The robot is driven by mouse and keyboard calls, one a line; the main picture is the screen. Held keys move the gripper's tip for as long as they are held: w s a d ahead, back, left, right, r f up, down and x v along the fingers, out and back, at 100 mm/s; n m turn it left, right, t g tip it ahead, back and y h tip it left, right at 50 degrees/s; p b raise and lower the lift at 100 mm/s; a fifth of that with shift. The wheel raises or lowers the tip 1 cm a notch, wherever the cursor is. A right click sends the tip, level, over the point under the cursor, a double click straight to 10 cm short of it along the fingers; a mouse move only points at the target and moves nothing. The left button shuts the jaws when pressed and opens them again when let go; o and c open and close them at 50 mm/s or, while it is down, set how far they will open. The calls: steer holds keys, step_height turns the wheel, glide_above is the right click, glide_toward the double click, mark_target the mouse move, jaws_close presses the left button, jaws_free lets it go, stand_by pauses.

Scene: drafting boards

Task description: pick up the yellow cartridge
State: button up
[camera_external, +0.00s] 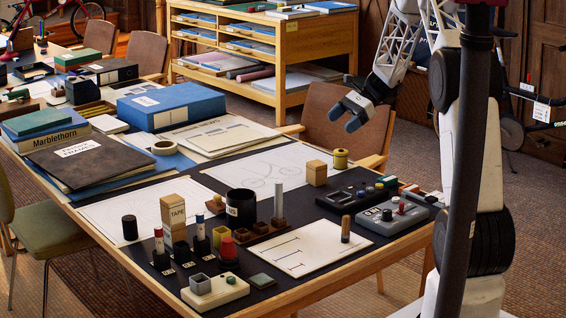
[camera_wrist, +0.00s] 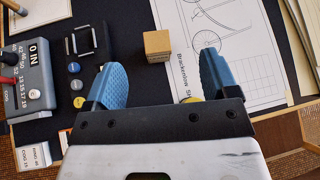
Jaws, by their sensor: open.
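A yellow spool-shaped piece, which looks like the yellow cartridge (camera_external: 340,158), stands upright near the table's right-hand edge, beside a drawing sheet. In the wrist view only a yellow sliver of it (camera_wrist: 190,99) shows at the gripper body's edge, near the right finger; the rest is hidden. My gripper (camera_external: 346,119) is above the table edge, over and apart from the yellow piece. Its two blue fingers are spread wide with nothing between them, as the wrist view also shows (camera_wrist: 163,68).
A small cardboard box (camera_external: 316,173) stands close to the yellow piece and also shows in the wrist view (camera_wrist: 157,46). A black device (camera_external: 352,197) and a grey control box (camera_external: 392,217) lie nearby. A chair (camera_external: 343,125) stands behind that table edge. The drawing sheet (camera_external: 268,170) is flat.

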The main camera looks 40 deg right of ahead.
mark_target(341, 155)
steer(key=d+f+m+t, duration=0.1)
steer(key=d+f, duration=0.2)
steer(key=w+d+f+m+t+y, duration=0.1)
steer(key=d+f, duration=0.3)
steer(key=w+d+f+m+t, duration=0.1)
steer(key=d+f+m, duration=0.1)
steer(key=d+f, duration=0.2)
steer(key=shift+w+d+f, duration=0.1)
steer(key=shift+w+d, duration=0.1)
steer(key=shift+d, duration=0.05)
steer(key=shift+x, duration=1.25)
steer(key=shift+a, duration=0.15)
steer(key=shift+x, duration=2.55)
steer(key=shift+w, duration=0.1)
steer(key=c, duration=1)
